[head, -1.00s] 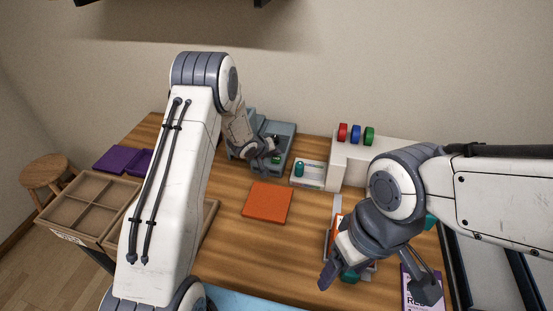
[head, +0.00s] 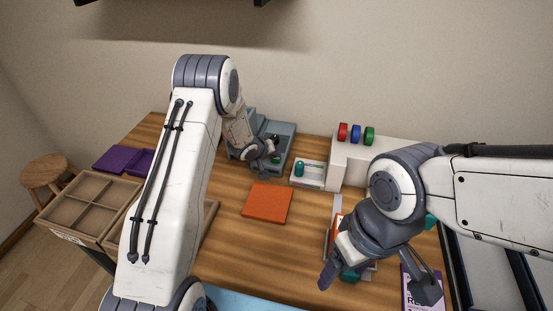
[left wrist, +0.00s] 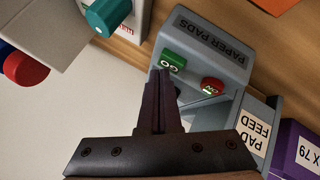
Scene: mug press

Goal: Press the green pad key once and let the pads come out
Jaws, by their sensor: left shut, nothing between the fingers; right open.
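The grey-blue paper pads machine (head: 284,131) stands at the back of the table; its lettered top also shows in the left wrist view (left wrist: 212,35). My left gripper (head: 275,146) is over the machine. In the left wrist view, its shut, empty fingers (left wrist: 160,76) end right by the green key; I cannot tell whether they touch it. My right gripper (head: 378,283) is open at the front right.
An orange square (head: 267,202) lies mid-table. A white stand with red, blue and green knobs (head: 356,133) is right of the machine, beside a white tray holding a teal item (head: 299,169). A brown divided crate (head: 88,203) and purple items (head: 117,159) are left.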

